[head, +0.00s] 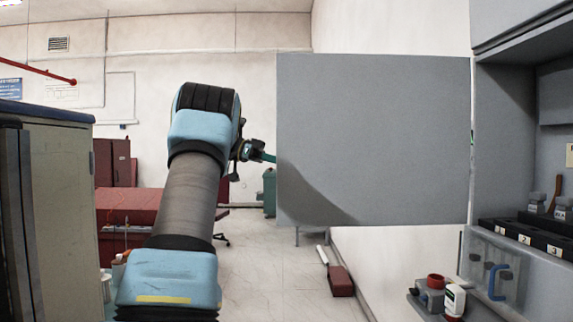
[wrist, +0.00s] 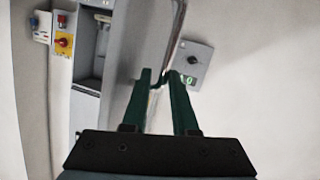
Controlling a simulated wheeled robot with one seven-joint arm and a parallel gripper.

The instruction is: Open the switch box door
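The switch box door (head: 375,140) is a large flat grey panel standing swung out in the middle of the head view. The switch box (head: 505,130) is at the right, and its inside is exposed. My gripper (head: 265,157) is at the door's left edge in the head view, and its fingertips are partly hidden by the panel. In the wrist view my green fingers (wrist: 160,75) are apart, with the edge of the grey door (wrist: 145,40) running down towards the gap between them. I cannot tell whether they touch it.
A red and yellow switch (wrist: 64,42) is at the upper left there. Black blocks (head: 525,235) and a blue handle (head: 495,282) are at the lower right. A grey cabinet (head: 60,200) stands left. Floor (head: 270,265) between looks mostly clear.

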